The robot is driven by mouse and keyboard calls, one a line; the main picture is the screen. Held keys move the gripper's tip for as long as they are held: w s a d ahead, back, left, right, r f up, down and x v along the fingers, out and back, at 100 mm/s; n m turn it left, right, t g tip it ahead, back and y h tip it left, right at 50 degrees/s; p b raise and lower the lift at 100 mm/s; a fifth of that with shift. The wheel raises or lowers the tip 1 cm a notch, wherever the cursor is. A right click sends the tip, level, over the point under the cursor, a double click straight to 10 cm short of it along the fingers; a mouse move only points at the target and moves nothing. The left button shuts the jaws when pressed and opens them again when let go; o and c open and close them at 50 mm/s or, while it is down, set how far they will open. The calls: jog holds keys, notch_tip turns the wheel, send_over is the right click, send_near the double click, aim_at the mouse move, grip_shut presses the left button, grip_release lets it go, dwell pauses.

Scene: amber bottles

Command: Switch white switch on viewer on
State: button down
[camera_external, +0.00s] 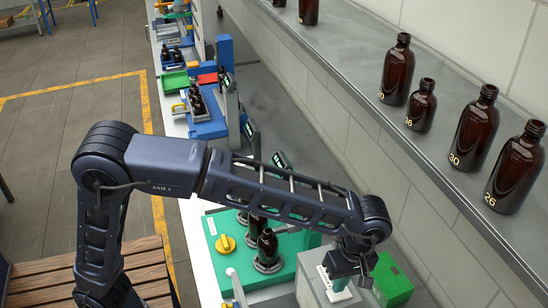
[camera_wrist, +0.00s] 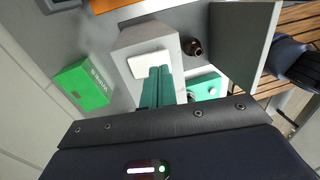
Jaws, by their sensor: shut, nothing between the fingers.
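The viewer shows as a pale grey box (camera_wrist: 130,45) in the wrist view, with a white rectangular switch (camera_wrist: 147,64) on its face. I cannot tell whether the switch is on or off. My gripper (camera_wrist: 160,70) has two teal fingers, shut and empty, with the tips at the lower right edge of the switch. Whether they touch it I cannot tell. In the external view my gripper (camera_external: 340,285) points down at the grey box (camera_external: 311,284), partly covering it, and the switch is hard to make out.
A green box (camera_external: 392,280) stands just right of the viewer; it also shows in the wrist view (camera_wrist: 82,85). Left of the viewer are a green fixture (camera_external: 215,250) with a yellow knob (camera_external: 225,243) and amber bottles (camera_external: 267,247). More bottles (camera_external: 470,128) stand on the raised shelf.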

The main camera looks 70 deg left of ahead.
aim_at(350, 291)
jog(key=shift+s+f, duration=0.15)
jog(key=shift+f, duration=0.8)
jog(key=shift+s+f+t, duration=0.15)
jog(key=shift+f+t, duration=0.05)
jog(key=shift+t, duration=0.1)
jog(key=shift+w+r, duration=0.15)
jog(key=shift+w, duration=0.65)
notch_tip(350, 291, up, 14)
jog(key=w, duration=0.2)
jog(key=shift+w, duration=0.25)
